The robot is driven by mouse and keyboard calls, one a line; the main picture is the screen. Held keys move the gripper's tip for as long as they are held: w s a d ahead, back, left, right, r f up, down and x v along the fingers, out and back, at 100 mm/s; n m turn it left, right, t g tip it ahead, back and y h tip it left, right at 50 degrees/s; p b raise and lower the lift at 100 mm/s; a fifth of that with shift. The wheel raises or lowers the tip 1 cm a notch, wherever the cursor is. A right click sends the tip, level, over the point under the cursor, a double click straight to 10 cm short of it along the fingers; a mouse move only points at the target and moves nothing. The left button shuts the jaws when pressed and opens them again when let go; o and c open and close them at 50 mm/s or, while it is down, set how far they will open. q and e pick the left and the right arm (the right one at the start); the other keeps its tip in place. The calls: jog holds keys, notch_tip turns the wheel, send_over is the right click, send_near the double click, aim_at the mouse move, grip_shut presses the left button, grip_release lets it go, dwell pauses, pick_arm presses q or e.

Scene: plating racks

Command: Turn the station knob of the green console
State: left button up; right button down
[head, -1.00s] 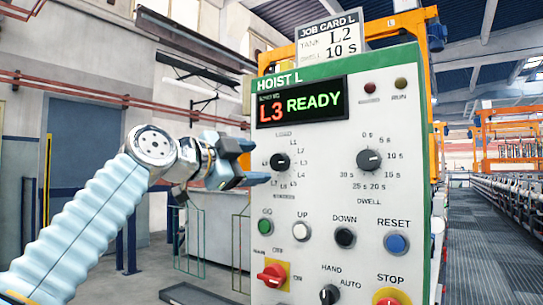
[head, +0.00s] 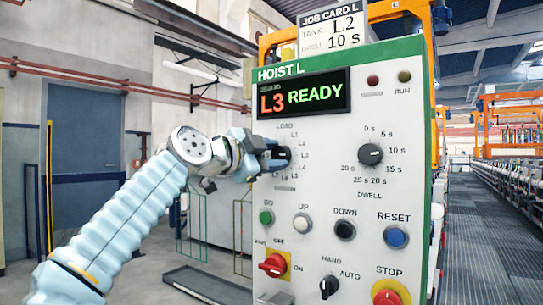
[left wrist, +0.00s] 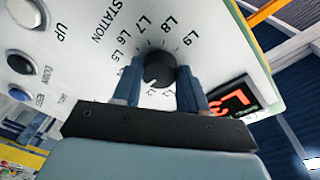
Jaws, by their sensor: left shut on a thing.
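The console (head: 320,215) with a green border and the title HOIST L stands in front of me. Its station knob (head: 283,155) is black and sits at the upper left of the panel, with tank labels around it. My left gripper (head: 270,157) is at the knob, with its fingers on either side of it. In the left wrist view the knob (left wrist: 159,70) is between the two blue fingers, and the gripper is shut on it. The display (head: 301,98) reads L3 READY. The job card (head: 330,31) on top reads tank L2, dwell 10 s. My right gripper is not in view.
The dwell knob (head: 370,154) is to the right. Below are the green GO button (head: 266,217), UP button (head: 302,223), DOWN button (head: 345,229), blue RESET button (head: 396,237), red main switch (head: 272,265) and red STOP button (head: 387,298). An aisle runs at the right.

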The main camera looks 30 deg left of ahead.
pick_arm(q)
jog(key=shift+c, duration=0.7)
jog(key=shift+f+n, duration=0.1)
jog(key=shift+n, duration=0.2)
jog(key=n, duration=0.3)
jog(key=shift+f+b, duration=0.1)
jog(key=shift+b, duration=0.3)
jog(key=n, duration=0.2)
jog(key=shift+d+n+t, duration=0.1)
jog(key=shift+n+t, duration=0.3)
jog(key=n, duration=0.3)
jog(key=shift+d, duration=0.1)
jog(key=n+y+p, duration=0.1)
jog(key=n, duration=0.3)
jog(key=shift+n+t, duration=0.3)
jog(key=shift+n, duration=0.1)
jog(key=shift+d+n+y+p, duration=0.15)
jog(key=shift+n+y+p, duration=0.35)
jog(key=shift+n+p, duration=1.45)
jog(key=shift+n+b, duration=0.65)
jog(key=shift+n, duration=0.2)
